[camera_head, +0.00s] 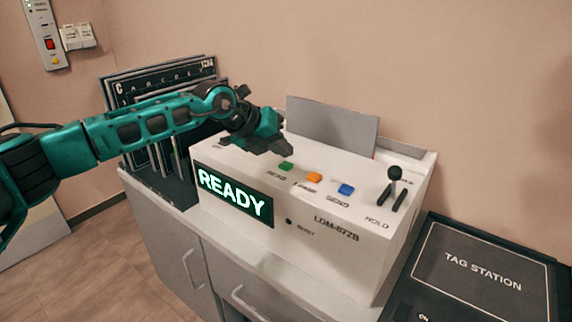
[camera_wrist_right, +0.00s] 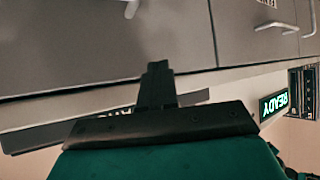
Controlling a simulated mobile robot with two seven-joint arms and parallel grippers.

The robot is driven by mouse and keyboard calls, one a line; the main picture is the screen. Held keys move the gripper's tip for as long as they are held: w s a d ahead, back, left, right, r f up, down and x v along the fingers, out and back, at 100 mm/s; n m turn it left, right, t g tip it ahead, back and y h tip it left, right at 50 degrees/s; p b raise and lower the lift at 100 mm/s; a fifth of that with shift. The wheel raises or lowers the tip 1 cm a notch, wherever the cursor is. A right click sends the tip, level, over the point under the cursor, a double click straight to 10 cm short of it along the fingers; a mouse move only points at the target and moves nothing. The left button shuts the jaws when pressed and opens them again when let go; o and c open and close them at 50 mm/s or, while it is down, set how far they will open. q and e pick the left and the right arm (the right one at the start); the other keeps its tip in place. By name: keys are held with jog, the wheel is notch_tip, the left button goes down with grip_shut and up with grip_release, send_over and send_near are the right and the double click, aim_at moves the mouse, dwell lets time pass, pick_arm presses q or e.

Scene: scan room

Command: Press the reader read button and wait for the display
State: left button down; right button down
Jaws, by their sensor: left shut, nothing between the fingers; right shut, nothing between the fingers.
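The reader (camera_head: 335,235) is a white sloped box on the cabinet, marked LDM-872B. Its display (camera_head: 232,195) shows READY in glowing green letters. A green button (camera_head: 286,166), an orange button (camera_head: 314,177) and a blue button (camera_head: 346,189) sit in a row on its top; their small labels are too blurred to read. My left gripper (camera_head: 282,147) is shut and empty, just above and behind the green button, apart from it as far as I can tell. My right gripper (camera_wrist_right: 157,85) is shut and empty in the right wrist view, in front of the cabinet. The display also shows there (camera_wrist_right: 273,106).
A black lever (camera_head: 394,180) stands at the reader's right end, and a grey panel (camera_head: 333,124) rises behind. A dark lettered rack (camera_head: 160,80) stands left, behind my left arm. A dark tag station (camera_head: 470,265) lies at right. A wall panel (camera_head: 45,30) hangs upper left.

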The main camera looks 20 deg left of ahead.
dwell(0.7)
dwell(0.7)
pick_arm(q)
jog(key=shift+f, duration=0.1)
jog(key=shift+f, duration=0.35)
jog(key=shift+f+b, duration=0.55)
jog(key=shift+b, duration=0.05)
dwell(0.6)
dwell(0.4)
jog(key=shift+r+p, duration=0.65)
jog(key=shift+r, duration=0.3)
